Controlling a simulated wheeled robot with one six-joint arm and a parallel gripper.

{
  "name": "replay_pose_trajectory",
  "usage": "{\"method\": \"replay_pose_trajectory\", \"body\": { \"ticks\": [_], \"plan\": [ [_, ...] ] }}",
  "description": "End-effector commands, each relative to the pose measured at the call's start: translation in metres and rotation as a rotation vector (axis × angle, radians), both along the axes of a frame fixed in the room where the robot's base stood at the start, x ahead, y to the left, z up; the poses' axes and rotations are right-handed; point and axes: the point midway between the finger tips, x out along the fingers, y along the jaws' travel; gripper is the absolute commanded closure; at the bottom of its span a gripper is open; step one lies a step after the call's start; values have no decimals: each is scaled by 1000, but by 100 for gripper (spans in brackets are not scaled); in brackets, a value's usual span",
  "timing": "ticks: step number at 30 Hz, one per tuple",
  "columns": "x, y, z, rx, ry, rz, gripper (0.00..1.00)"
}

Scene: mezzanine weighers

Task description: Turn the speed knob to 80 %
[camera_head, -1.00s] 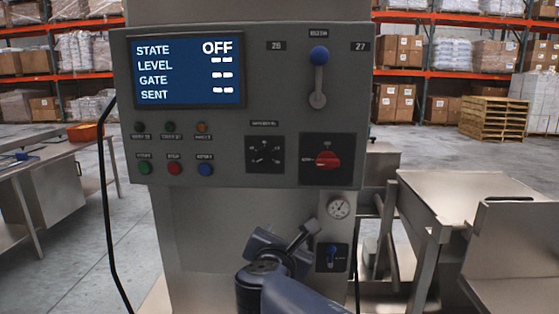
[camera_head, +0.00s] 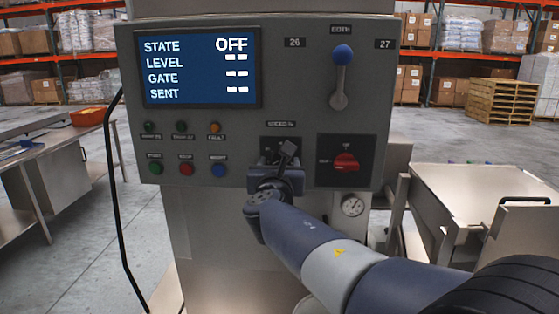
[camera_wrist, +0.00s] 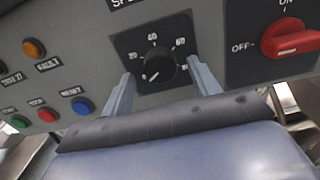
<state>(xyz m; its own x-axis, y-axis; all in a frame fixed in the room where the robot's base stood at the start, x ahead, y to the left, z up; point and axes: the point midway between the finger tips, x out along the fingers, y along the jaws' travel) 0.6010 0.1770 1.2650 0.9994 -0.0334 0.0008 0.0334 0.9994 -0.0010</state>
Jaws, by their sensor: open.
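The speed knob (camera_wrist: 159,66) is a small black dial on a dark square plate (camera_wrist: 126,44), with white numbers around it, in the wrist view. Its white pointer mark seems to point to the lower left, below the 20. My gripper (camera_wrist: 160,80) is open, with one finger on each side of the knob's lower part; I cannot tell whether they touch it. In the head view, my gripper (camera_head: 280,160) stands in front of the speed plate (camera_head: 292,143) and hides most of the knob.
A red rotary switch (camera_head: 346,162) sits right of the knob, close to my right finger; it also shows in the wrist view (camera_wrist: 291,39). Push buttons (camera_head: 186,169) and lamps are on the left. The screen (camera_head: 197,67) reads STATE OFF. A blue-balled lever (camera_head: 341,75) stands above.

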Motion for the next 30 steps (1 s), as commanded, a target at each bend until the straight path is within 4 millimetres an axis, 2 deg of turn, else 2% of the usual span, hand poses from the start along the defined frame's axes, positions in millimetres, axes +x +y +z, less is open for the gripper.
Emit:
{"method": "replay_pose_trajectory", "body": {
  "ticks": [6,14,30],
  "plan": [
    [13,-1,0,0,0,0,42],
    [14,-1,0,0,0,0,42],
    [14,-1,0,0,0,0,86]
  ]
}}
